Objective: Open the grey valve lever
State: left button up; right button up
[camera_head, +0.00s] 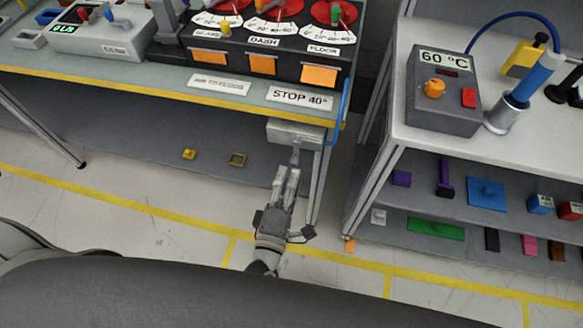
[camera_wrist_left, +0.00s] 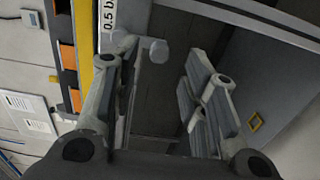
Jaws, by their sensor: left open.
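The grey valve box (camera_head: 293,133) hangs under the front right edge of the left table. A short grey lever (camera_head: 296,152) comes down from it in the head view. In the left wrist view the lever's round end (camera_wrist_left: 158,50) lies between the fingers, closer to the left one. My left gripper (camera_head: 291,172) is just below the valve box in the head view. It is open in the left wrist view (camera_wrist_left: 160,75), with both fingers apart. Whether a finger touches the lever I cannot tell. My right gripper is in neither view.
A blue hose or handle (camera_head: 341,112) runs beside the table's right corner, near the table leg. A yellow strip edges the table (camera_head: 150,89). The right bench (camera_head: 405,135) stands close by.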

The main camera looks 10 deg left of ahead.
pick_arm(q)
jog(key=s, duration=0.7)
jog(key=shift+s+a, duration=0.15)
jog(key=shift+s, duration=0.2)
jog(key=s+a+f+m+g+h, duration=0.1)
jog(key=s+f+m+g, duration=0.2)
jog(key=f, duration=0.6)
jog(key=s+f+m+g+h+p, duration=0.1)
jog(key=f+m+g, duration=0.1)
jog(key=f+m, duration=0.45)
jog(key=s+a+f+m+g+h, duration=0.1)
jog(key=s+f+m+g, duration=0.15)
jog(key=f, duration=0.75)
jog(key=s+a+f+m+g+y, duration=0.1)
jog(key=s+a+f+m+g, duration=0.3)
jog(key=s+a+f, duration=0.2)
jog(key=s+a+f+m+g+y, duration=0.2)
jog(key=s+a+f+m+g, duration=0.2)
jog(key=s+f, duration=0.6)
jog(key=s+a+g, duration=0.1)
jog(key=s+a, duration=0.1)
jog(key=shift+s+a+y+p, duration=0.3)
jog(key=shift+a+p, duration=0.05)
jog(key=shift+a, duration=0.05)
